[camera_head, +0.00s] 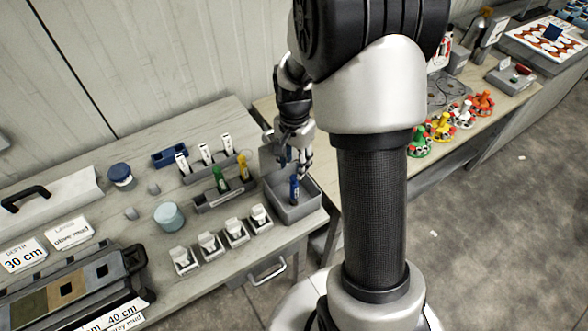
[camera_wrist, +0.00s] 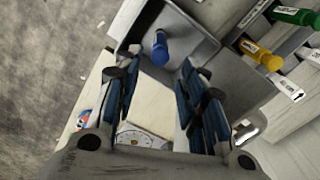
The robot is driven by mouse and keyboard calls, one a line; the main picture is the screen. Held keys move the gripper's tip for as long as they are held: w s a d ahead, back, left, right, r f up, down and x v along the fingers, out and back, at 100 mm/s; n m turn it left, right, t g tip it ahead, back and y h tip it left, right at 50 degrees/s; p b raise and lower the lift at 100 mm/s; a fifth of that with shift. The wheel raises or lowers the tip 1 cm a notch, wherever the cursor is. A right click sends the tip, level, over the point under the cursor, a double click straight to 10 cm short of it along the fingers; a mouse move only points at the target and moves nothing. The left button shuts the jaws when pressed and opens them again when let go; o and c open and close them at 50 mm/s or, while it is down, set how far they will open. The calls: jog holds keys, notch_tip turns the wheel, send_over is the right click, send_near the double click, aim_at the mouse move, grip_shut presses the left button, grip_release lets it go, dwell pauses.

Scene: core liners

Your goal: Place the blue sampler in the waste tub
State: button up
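The blue sampler (camera_head: 294,189) is inside the grey waste tub (camera_head: 316,201), standing roughly upright. In the wrist view the blue sampler (camera_wrist: 160,46) shows end-on within the tub (camera_wrist: 203,46), beyond my fingertips. My gripper (camera_head: 297,155) is above the tub, pointing down. In the wrist view my gripper (camera_wrist: 158,68) has its two fingers apart with nothing held between them. The sampler looks clear of both fingers.
A rack with a green sampler (camera_head: 219,179) and a yellow sampler (camera_head: 243,167) stands left of the tub. Several white-topped holders (camera_head: 236,229) line the bench front. A lidded jar (camera_head: 168,215) stands farther left. Another bench with coloured pieces (camera_head: 441,126) lies right.

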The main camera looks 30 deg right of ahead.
jog(key=s+a+r+n+t, duration=0.2)
jog(key=s+a+r+n, duration=0.3)
jog(key=r, duration=0.4)
jog(key=s+a+r+n+t, duration=0.1)
jog(key=s+a+r+n, duration=0.25)
jog(key=s+r, duration=0.35)
jog(key=s+a+r+n+t, duration=0.1)
jog(key=s+a+r+n, duration=0.2)
jog(key=s, duration=0.4)
jog(key=shift+s+a+r+n+t, duration=0.35)
jog(key=shift+a+n, duration=0.1)
jog(key=shift+n, duration=0.3)
